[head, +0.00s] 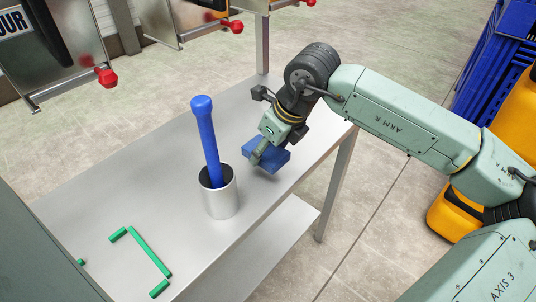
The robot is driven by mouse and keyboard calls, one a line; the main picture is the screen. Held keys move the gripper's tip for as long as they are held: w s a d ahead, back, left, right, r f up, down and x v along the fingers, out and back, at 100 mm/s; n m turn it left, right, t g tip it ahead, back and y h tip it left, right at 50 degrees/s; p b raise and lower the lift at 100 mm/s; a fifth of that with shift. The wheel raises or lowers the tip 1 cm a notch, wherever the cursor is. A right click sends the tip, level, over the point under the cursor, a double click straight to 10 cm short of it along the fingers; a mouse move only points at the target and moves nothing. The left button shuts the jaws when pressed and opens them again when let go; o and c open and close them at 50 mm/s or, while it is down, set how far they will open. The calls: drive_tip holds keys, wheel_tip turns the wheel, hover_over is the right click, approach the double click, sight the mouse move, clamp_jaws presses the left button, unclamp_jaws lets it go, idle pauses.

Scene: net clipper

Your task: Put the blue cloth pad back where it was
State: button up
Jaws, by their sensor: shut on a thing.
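The blue cloth pad (278,157) is in my gripper (262,153), toward the right side of the metal table in the head view. The gripper is shut on it, and the gripper body covers part of its left and upper side. The pad looks slightly tilted and appears to be a little above the tabletop or touching it; I cannot tell which.
A metal cup (221,199) with a blue-handled tool (206,140) standing in it is left of my gripper. Green bracket-like marks (150,249) lie on the metal table (110,190) at front left. Clear tabletop lies behind the cup. Blue crates (490,70) stand at far right.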

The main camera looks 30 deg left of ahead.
sight(271, 153)
wheel_tip(271, 153, down, 3)
drive_tip(key=shift+f+p, duration=0.15)
drive_tip(key=shift+p, duration=0.35)
drive_tip(key=shift+f+b, duration=0.3)
drive_tip(key=shift+b, duration=0.1)
drive_tip(key=o, duration=1.1)
drive_tip(key=shift+r, duration=0.1)
drive_tip(key=shift+r, duration=0.15)
drive_tip(key=shift+d+r+p, duration=0.1)
drive_tip(key=shift+r+p, duration=0.1)
drive_tip(key=shift+p, duration=0.2)
drive_tip(key=b+v, duration=0.2)
drive_tip(key=v, duration=0.9)
drive_tip(key=shift+s+d+r, duration=0.1)
drive_tip(key=shift+r, duration=0.2)
